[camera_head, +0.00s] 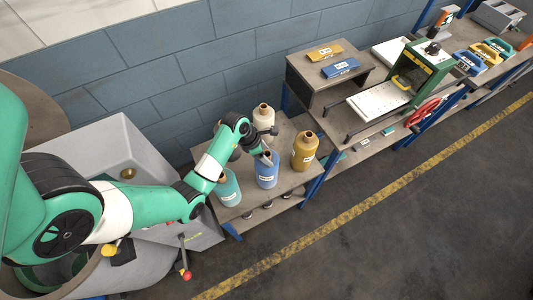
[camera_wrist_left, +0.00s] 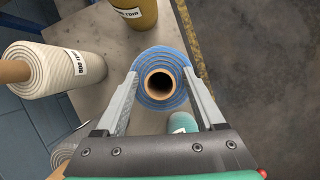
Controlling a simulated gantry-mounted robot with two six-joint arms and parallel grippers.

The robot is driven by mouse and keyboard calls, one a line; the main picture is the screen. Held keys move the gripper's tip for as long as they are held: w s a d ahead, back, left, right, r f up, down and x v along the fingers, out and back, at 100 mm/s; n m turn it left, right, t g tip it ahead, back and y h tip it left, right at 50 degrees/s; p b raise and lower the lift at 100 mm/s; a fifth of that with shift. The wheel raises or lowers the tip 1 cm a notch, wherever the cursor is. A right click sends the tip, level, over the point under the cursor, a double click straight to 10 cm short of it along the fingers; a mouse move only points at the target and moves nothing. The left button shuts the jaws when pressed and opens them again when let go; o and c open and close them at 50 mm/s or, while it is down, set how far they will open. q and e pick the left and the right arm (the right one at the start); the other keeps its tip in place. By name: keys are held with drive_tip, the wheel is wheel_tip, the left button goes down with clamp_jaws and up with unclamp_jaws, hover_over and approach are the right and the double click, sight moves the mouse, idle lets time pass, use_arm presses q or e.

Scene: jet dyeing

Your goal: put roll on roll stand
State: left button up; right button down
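A blue roll (camera_head: 266,173) with a white label stands upright on a low table (camera_head: 232,213). In the left wrist view the blue roll (camera_wrist_left: 174,62) is seen end-on, with a dark hole in its brown core. My left gripper (camera_head: 264,153) is at the top of the blue roll. Its fingers (camera_wrist_left: 161,72) are spread on either side of the core, over the roll's edges; I cannot tell whether they touch it. A teal roll (camera_head: 229,188), a cream roll (camera_head: 263,119) and a mustard roll (camera_head: 304,152) stand nearby. My right gripper is not in view. I cannot identify a separate roll stand.
A workbench (camera_head: 340,128) right of the rolls holds a green press-like machine (camera_head: 424,72) and a white plate. A blue case (camera_head: 340,67) and a yellow case (camera_head: 325,52) lie behind. A grey basin (camera_head: 120,145) is left. The floor beyond the yellow line (camera_head: 330,219) is clear.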

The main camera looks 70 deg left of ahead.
use_arm(q)
drive_tip(key=shift+r, duration=0.25)
drive_tip(key=p+v, duration=0.3)
drive_tip(key=v, duration=0.8)
drive_tip(key=shift+s+r+p, duration=0.25)
drive_tip(key=shift+r+p, duration=0.1)
